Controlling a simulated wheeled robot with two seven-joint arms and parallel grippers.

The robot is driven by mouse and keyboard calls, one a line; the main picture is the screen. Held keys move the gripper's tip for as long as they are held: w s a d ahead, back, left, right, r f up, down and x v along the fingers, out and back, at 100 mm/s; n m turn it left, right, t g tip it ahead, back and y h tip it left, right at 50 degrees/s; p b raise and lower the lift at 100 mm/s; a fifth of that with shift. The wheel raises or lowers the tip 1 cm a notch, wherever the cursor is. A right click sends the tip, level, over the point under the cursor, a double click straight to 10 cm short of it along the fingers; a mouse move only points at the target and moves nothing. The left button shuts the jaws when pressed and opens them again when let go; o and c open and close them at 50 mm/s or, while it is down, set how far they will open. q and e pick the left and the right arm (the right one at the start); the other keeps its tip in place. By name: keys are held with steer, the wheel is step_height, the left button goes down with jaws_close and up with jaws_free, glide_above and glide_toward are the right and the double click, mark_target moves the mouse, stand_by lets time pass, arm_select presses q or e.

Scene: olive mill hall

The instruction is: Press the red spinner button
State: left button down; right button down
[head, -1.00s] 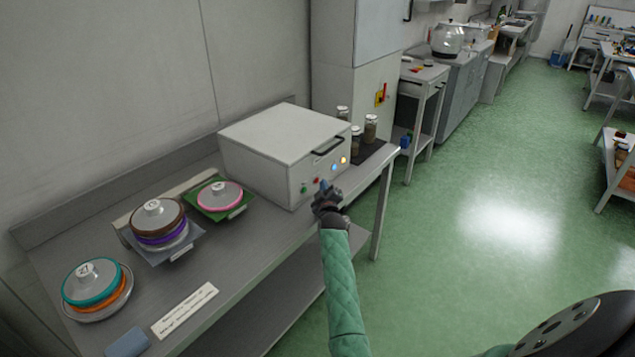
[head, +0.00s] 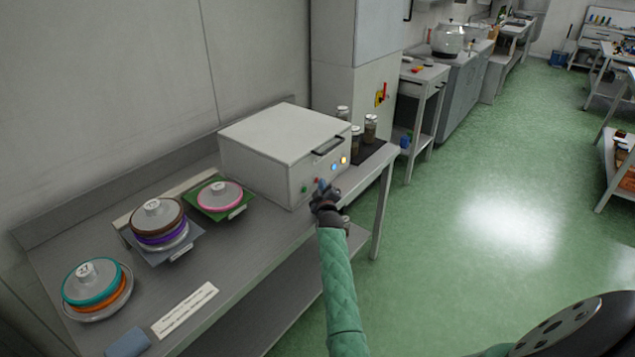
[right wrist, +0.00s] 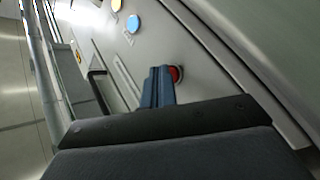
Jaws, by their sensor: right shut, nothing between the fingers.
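The spinner (head: 265,155) is a white box with a black handle on the steel bench. Its front has a green, a red, a blue and a yellow button in a row. The red button (head: 317,180) is small in the head view, just beyond my right gripper (head: 324,188). In the right wrist view the red button (right wrist: 177,75) shows beside the blue fingertips (right wrist: 160,72), partly hidden by them. The fingers are shut and empty, close to the front panel. I cannot tell whether they touch the button. My left gripper is not in view.
The blue button (right wrist: 133,24) and yellow button (right wrist: 116,5) lie further along the panel. Jars (head: 370,128) stand on a dark mat behind the spinner. Stacked discs (head: 158,222) and a label strip (head: 185,309) lie on the bench to the left. Green floor is clear at right.

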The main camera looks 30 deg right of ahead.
steer(key=shift+w, duration=0.1)
stand_by(0.5)
steer(key=shift+s+d+p, duration=0.2)
steer(key=shift+s+p, duration=0.2)
steer(key=shift+s, duration=0.3)
steer(key=shift+s+d+p, duration=0.25)
steer(key=shift+s+p, duration=0.05)
steer(key=shift+s, duration=0.2)
steer(key=s, duration=0.2)
steer(key=s+d+p, duration=0.1)
steer(key=shift+s+d, duration=0.2)
steer(key=shift+s, duration=0.15)
stand_by(0.5)
